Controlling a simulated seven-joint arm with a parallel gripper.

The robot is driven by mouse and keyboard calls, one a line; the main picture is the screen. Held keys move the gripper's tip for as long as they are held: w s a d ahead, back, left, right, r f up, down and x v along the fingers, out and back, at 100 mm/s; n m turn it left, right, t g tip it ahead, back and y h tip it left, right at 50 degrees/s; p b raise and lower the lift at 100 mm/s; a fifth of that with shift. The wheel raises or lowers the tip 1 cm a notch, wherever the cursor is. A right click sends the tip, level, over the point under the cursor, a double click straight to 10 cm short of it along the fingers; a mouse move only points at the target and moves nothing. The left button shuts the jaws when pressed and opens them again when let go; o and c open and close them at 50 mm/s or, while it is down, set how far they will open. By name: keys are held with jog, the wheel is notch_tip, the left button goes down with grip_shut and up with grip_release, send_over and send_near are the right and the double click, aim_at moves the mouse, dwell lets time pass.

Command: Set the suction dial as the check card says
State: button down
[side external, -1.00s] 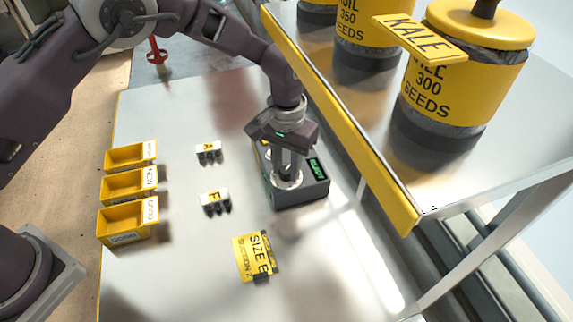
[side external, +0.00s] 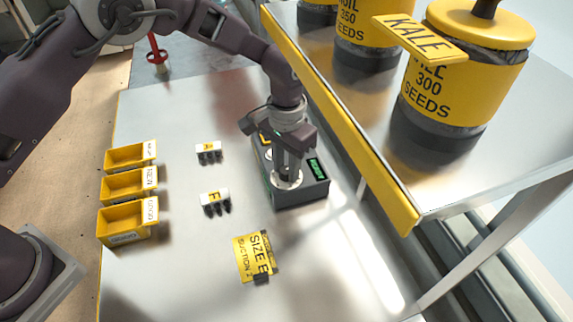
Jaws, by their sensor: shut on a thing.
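The dark control box (side external: 302,194) stands on the metal table, with a small green-lit display (side external: 316,167) on its right side. The suction dial (side external: 287,180) shows as a pale round plate on its top; my gripper covers most of it. My gripper (side external: 287,172) points down, its fingers shut on the dial. The pointer setting is hidden. The yellow check card (side external: 254,257) lies in front of the box; it reads "SIZE B" and a smaller line that looks like "SUCTION 2", with a dark clip at its lower right.
Two white blocks with dark tips, marked A (side external: 208,150) and F (side external: 214,199), stand left of the box. Three yellow bins (side external: 127,218) line the left. A yellow-edged shelf (side external: 340,125) with seed drums (side external: 462,75) rises close on the right.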

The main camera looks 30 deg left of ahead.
aim_at(286, 169)
jog(key=c, duration=1.1)
grip_release()
notch_tip(286, 169, up, 7)
jog(key=shift+r, duration=0.1)
jog(key=shift+a+r, duration=0.1)
jog(key=shift+r, duration=0.05)
jog(key=s+a+r+n+t, duration=0.1)
jog(key=s+a+r, duration=0.35)
jog(key=r, duration=0.35)
jog(key=s+a+r+t, duration=0.1)
jog(key=s+a+r, duration=0.3)
jog(key=a+r, duration=0.3)
jog(key=s+a+r+n+t, duration=0.1)
jog(key=s+a, duration=0.2)
jog(key=s, duration=0.7)
jog(key=s+a+n+t, duration=0.1)
jog(key=s+a, duration=0.3)
jog(key=s, duration=0.6)
jog(key=shift+s+a+r+t, duration=0.25)
jog(key=shift+s+r+t, duration=0.15)
jog(key=shift+t, duration=0.4)
